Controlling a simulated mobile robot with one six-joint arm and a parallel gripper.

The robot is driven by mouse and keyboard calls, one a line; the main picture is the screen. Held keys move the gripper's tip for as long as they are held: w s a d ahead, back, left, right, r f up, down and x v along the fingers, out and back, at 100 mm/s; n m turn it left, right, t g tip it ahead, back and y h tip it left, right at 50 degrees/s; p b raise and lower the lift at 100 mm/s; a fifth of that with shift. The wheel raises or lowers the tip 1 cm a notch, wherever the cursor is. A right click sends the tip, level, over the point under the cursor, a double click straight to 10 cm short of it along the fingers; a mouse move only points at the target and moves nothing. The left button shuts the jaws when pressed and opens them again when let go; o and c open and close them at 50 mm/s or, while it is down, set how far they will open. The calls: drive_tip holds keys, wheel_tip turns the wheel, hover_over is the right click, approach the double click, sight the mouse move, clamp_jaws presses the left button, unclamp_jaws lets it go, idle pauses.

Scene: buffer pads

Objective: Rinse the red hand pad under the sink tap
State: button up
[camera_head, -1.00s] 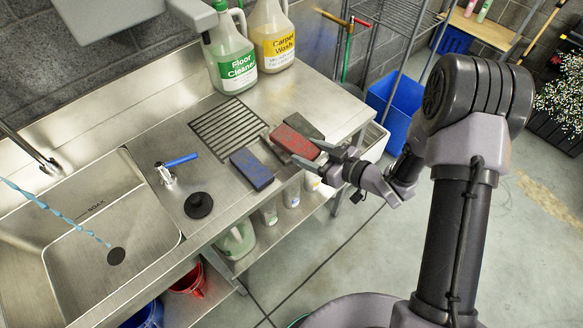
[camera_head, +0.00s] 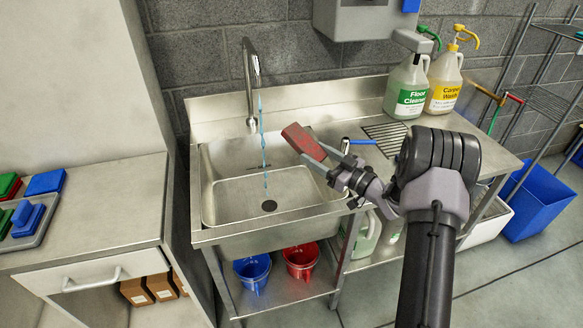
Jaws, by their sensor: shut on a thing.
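The red hand pad (camera_head: 303,140) is held in the air over the right side of the sink basin (camera_head: 225,207). My gripper (camera_head: 322,157) is shut on its lower right end, and the pad is tilted. The curved tap (camera_head: 249,75) stands at the back of the sink. A thin blue stream of water (camera_head: 263,140) falls from it into the basin near the drain (camera_head: 269,206). The pad is to the right of the stream, apart from it in this view.
A blue-handled valve (camera_head: 360,142) and a drain grate (camera_head: 388,138) are right of the sink. Floor cleaner (camera_head: 408,88) and carpet wash (camera_head: 444,82) jugs stand behind. A left counter (camera_head: 105,210) holds a tray of pads (camera_head: 38,238). Blue (camera_head: 252,270) and red (camera_head: 301,260) buckets sit below.

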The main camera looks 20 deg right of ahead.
drive_tip(key=f+b+x, duration=0.1)
drive_tip(key=b+x, duration=0.2)
drive_tip(key=x, duration=0.9)
drive_tip(key=shift+w+f, duration=0.15)
drive_tip(key=shift+f, duration=0.2)
drive_tip(key=shift+o, duration=0.2)
drive_tip(key=shift+w+a+r, duration=0.15)
drive_tip(key=shift+w+a, duration=0.2)
drive_tip(key=shift+w, duration=0.05)
idle(2.7)
drive_tip(key=v, duration=0.3)
drive_tip(key=r+v, duration=0.1)
drive_tip(key=v, duration=0.7)
drive_tip(key=shift+s+d+r, duration=0.15)
drive_tip(key=shift+s+d, duration=0.05)
